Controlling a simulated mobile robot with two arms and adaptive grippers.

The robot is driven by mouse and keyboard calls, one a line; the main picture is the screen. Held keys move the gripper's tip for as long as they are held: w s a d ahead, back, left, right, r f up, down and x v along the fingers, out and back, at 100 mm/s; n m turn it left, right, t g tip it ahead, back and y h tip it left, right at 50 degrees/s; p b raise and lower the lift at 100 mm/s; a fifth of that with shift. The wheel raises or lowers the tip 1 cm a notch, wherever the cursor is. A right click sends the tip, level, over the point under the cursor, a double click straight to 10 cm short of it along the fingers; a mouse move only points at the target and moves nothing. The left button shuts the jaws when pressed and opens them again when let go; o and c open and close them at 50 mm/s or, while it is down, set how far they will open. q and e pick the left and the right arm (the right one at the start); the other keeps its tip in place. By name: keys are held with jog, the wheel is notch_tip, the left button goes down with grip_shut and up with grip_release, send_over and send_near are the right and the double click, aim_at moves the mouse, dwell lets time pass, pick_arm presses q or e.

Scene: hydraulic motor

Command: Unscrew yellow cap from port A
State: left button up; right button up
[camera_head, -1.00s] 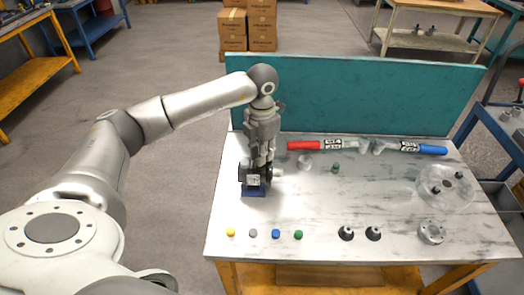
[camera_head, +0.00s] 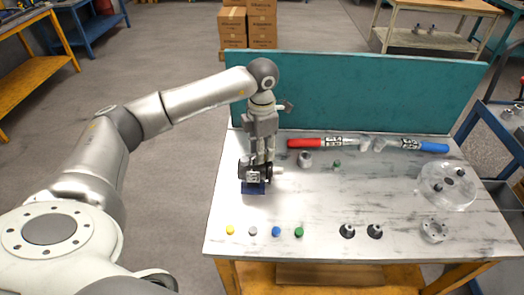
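My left gripper (camera_head: 262,160) points straight down over the dark hydraulic motor (camera_head: 249,175), which stands on a small blue base (camera_head: 254,188) at the table's left side. The fingers reach down to the motor's top and hide part of it. I cannot tell whether they touch or grip anything there. The ports, and any cap on them, are hidden or too small to make out. A small yellow cap (camera_head: 230,230) lies on the table at the front left, apart from the motor. My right gripper is out of view.
Beside the yellow cap lie a grey cap (camera_head: 253,231), a blue cap (camera_head: 276,231) and a green cap (camera_head: 299,232). Two black fittings (camera_head: 347,231) stand to their right. Red-handled (camera_head: 305,143) and blue-handled (camera_head: 433,148) tools lie before the teal panel (camera_head: 350,95). The table's middle is mostly clear.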

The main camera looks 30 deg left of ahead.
pick_arm(q)
jog(key=m+b, duration=0.1)
jog(key=m, duration=0.3)
jog(key=shift+f+m, duration=0.1)
jog(key=shift+m, duration=0.2)
jog(key=shift+m+b, duration=0.4)
jog(key=shift+m, duration=0.7)
jog(key=shift+c, duration=0.2)
grip_shut()
jog(key=n, duration=0.5)
jog(key=shift+n+p, duration=0.35)
jog(key=shift+n, duration=0.05)
